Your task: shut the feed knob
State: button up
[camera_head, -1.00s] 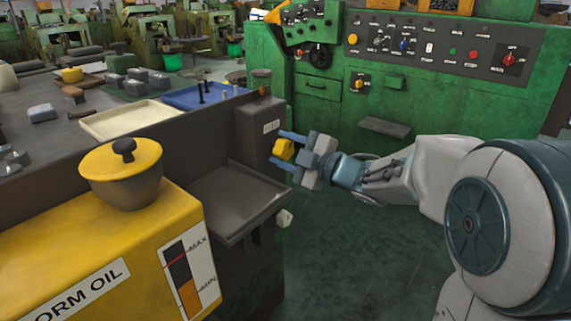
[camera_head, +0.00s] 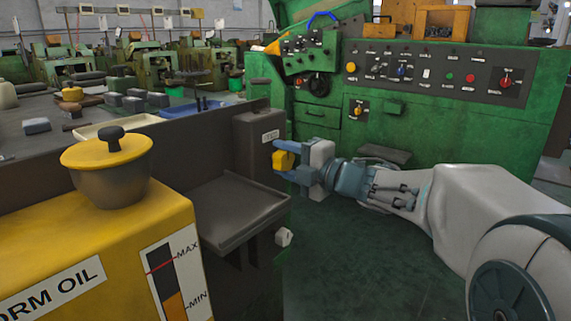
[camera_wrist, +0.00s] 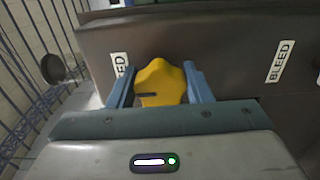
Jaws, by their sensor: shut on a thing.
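The feed knob (camera_head: 284,161) is yellow and sits on the front of a dark brown box, below a small white label (camera_head: 270,136). It also shows in the wrist view (camera_wrist: 160,82), with a short dark mark on its left side. A partly hidden label ending in "ED" (camera_wrist: 121,64) is beside it there. My gripper (camera_head: 279,159) has its blue fingers on both sides of the knob, shut on it. In the wrist view the fingers (camera_wrist: 158,86) stand left and right of the knob. The knob's base is hidden.
A "BLEED" label (camera_wrist: 280,61) is right of the knob in the wrist view. A dark tray (camera_head: 235,210) juts out below the box. A yellow oil tank (camera_head: 100,250) stands at front left. A green machine (camera_head: 440,130) stands behind my arm.

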dwell(0.3)
jog(key=o, duration=1)
jog(key=p+v, duration=0.3)
jog(key=v, duration=1.1)
jog(key=shift+a, duration=0.1)
